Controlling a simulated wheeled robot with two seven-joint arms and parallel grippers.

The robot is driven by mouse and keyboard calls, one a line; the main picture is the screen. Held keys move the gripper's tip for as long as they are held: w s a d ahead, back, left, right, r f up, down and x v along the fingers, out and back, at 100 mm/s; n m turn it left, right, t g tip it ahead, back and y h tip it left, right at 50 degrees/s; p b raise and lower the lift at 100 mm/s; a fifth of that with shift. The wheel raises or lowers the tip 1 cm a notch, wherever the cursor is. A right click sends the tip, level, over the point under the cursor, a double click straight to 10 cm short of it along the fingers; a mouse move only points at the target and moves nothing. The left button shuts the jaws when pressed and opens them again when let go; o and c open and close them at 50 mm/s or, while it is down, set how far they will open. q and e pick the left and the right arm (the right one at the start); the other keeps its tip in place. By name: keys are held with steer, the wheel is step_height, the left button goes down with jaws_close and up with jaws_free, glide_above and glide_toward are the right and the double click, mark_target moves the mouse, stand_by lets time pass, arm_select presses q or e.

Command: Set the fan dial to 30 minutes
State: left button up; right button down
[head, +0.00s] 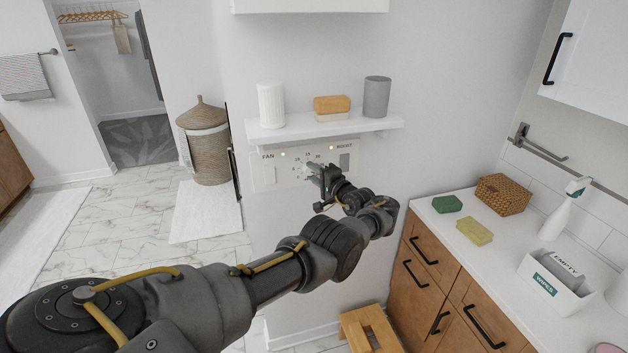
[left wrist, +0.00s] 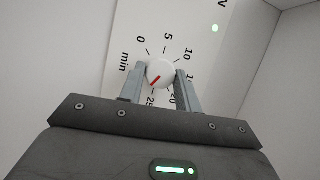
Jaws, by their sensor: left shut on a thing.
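The fan panel (head: 262,178) is on the wall under a shelf, with a FAN label at left and a BOOST label at right. In the left wrist view the white round dial (left wrist: 164,68) has a red pointer line aimed to the lower left, past the 25 mark. Any number at its tip is hidden behind a finger. The numbers 0, 5, 10, 15, 20 and 25 show around the dial. My left gripper (head: 314,174) is shut on the dial, one finger on each side, as the left wrist view (left wrist: 160,88) shows. My right gripper is not in view.
The shelf (head: 390,122) just above the panel holds a white ribbed cup, sponge-like blocks and a grey cup. A counter (head: 440,222) with sponges, a basket and a spray bottle stands at right. A wooden stool (head: 370,325) is below. A wicker hamper (head: 207,150) stands at left.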

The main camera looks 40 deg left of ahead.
arm_select(q)
steer(key=shift+m+t+y+b, duration=0.3)
steer(key=shift+m+y+b, duration=0.25)
steer(key=shift+m, duration=0.95)
steer(key=o, duration=1)
steer(key=shift+f, duration=0.1)
steer(key=shift+p+v, duration=0.5)
steer(key=shift+v, duration=4.85)
